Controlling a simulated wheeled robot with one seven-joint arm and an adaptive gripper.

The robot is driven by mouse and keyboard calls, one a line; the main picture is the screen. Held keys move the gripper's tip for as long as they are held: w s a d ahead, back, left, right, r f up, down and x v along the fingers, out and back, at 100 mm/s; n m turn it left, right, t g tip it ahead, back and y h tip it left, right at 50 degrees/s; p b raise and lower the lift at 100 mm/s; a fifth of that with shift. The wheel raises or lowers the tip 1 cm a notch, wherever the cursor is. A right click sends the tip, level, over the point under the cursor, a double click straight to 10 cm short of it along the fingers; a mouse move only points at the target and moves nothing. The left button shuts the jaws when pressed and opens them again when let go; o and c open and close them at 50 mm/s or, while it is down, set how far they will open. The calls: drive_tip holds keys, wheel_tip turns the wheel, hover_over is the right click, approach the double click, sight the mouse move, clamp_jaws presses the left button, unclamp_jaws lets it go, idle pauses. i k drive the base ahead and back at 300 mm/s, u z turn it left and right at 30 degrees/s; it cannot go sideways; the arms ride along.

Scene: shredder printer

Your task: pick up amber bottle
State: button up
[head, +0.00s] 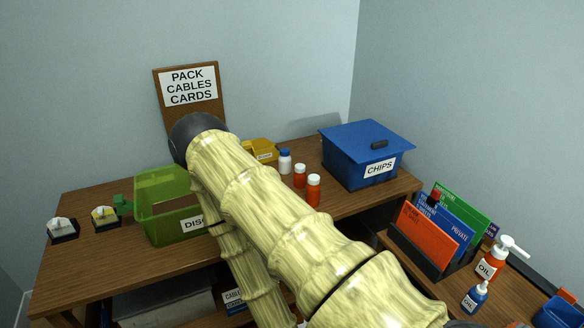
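Two amber bottles with white caps stand upright on the wooden desk in the head view. The nearer amber bottle (313,193) is just right of my arm. The other amber bottle (299,179) stands a little behind it and to the left. An orange pump bottle labelled OIL (487,267) stands on the right-hand surface. My arm crosses the middle of the picture, bends at the upper left and runs back down behind itself. My gripper is out of view, so its state does not show.
A blue bottle with a white cap (285,162) stands behind the amber ones. The blue CHIPS box (362,158) is to their right. A green bin (165,222) stands left of my arm. A file rack (415,255) is at right. Bare desk lies right of the nearer amber bottle.

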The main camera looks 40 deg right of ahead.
sight(299, 176)
drive_tip(key=z, duration=0.55)
drive_tip(key=i, duration=0.95)
drive_tip(key=z, duration=0.65)
